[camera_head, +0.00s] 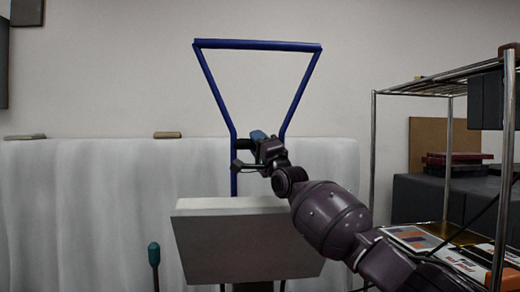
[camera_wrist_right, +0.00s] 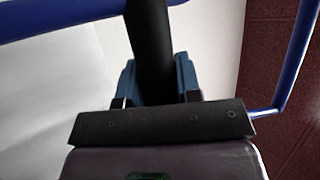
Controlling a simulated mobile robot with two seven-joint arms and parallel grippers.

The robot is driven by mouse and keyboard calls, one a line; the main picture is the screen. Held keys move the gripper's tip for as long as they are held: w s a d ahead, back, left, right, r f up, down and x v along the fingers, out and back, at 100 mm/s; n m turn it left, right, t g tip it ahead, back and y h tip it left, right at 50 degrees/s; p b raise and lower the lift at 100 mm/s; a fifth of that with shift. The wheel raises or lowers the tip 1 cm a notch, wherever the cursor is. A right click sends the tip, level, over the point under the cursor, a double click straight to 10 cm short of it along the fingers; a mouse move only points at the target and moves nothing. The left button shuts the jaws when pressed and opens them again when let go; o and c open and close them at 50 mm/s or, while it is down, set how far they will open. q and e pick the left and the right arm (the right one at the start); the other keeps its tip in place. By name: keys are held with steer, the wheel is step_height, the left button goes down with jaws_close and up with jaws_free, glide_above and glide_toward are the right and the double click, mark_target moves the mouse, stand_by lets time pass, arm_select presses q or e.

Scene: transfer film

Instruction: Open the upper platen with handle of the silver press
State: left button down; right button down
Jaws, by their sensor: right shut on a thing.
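The silver press shows as a pale grey slab-like platen (camera_head: 245,243), tilted with its broad face toward me. A blue tube frame (camera_head: 258,44) rises behind it, wide at the top and narrow below. A dark handle bar (camera_head: 242,144) crosses low in the frame. My right gripper (camera_head: 258,138) is at this bar, behind and above the slab. In the right wrist view, the black bar (camera_wrist_right: 150,40) runs between the blue fingers of my right gripper (camera_wrist_right: 157,85), which is shut on it. The arm hides part of the slab's right side. My left gripper is not in view.
A metal wire rack (camera_head: 373,150) with dark boxes and printed sheets stands close on the right, near my right arm. A white-draped surface (camera_head: 90,210) lies behind the press. A teal-tipped rod (camera_head: 154,255) stands left of the slab. The air above the left side is clear.

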steer(key=shift+w+a+r+h, duration=0.1)
steer(key=shift+w+a+h, duration=0.05)
steer(key=shift+w, duration=0.4)
steer(key=shift+w+a+r+h, duration=0.1)
steer(key=shift+w+h, duration=0.05)
steer(key=shift+w, duration=0.4)
steer(key=c, duration=0.8)
jaws_free()
steer(key=shift+f, duration=0.1)
steer(key=v, duration=1)
steer(key=shift+s+d+b, duration=0.25)
steer(key=shift+s+b, duration=0.05)
steer(key=shift+f, duration=0.2)
